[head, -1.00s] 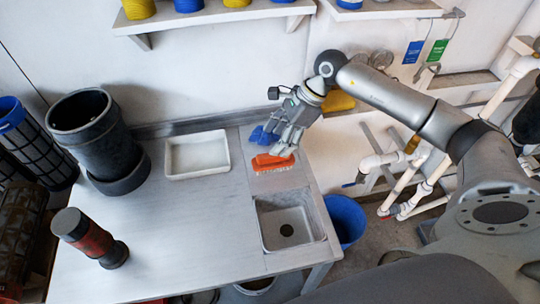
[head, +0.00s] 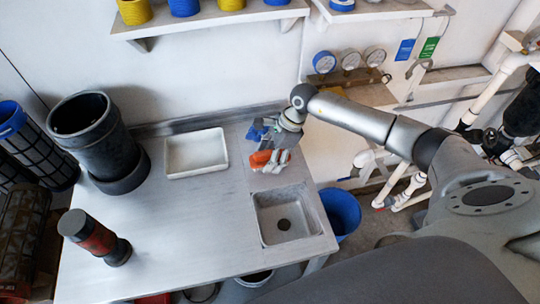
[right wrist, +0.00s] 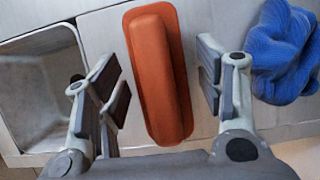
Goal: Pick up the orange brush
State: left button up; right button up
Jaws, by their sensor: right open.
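The orange brush (head: 262,160) lies on the counter just behind the sink, partly hidden by my right gripper in the head view. In the right wrist view the orange brush (right wrist: 158,75) lies lengthwise between the two spread fingers, with a gap on each side. My right gripper (right wrist: 162,85) is open and empty, with its fingers on either side of the brush. In the head view my right gripper (head: 275,158) is over the brush. My left gripper is not in view.
A blue cloth-like item (right wrist: 284,50) lies close beside the right gripper. The sink (head: 289,214) is in front. A white tray (head: 196,153), a black cylinder (head: 96,140) and a red-black fitting (head: 95,237) stand to the left. The counter's middle is clear.

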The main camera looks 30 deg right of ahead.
jog(key=shift+f, duration=0.15)
jog(key=c, duration=1.1)
jog(key=shift+r, duration=0.65)
jog(key=s+a+r+b, duration=0.1)
jog(key=a+r, duration=0.3)
jog(key=s+a+r+b, duration=0.2)
jog(key=a+r, duration=0.2)
jog(key=a, duration=0.1)
jog(key=s+a+r+b, duration=0.1)
jog(key=a+r, duration=0.2)
jog(key=a, duration=0.1)
jog(key=shift+s+a+r, duration=0.15)
jog(key=shift+s+r, duration=0.15)
jog(key=shift+r, duration=0.1)
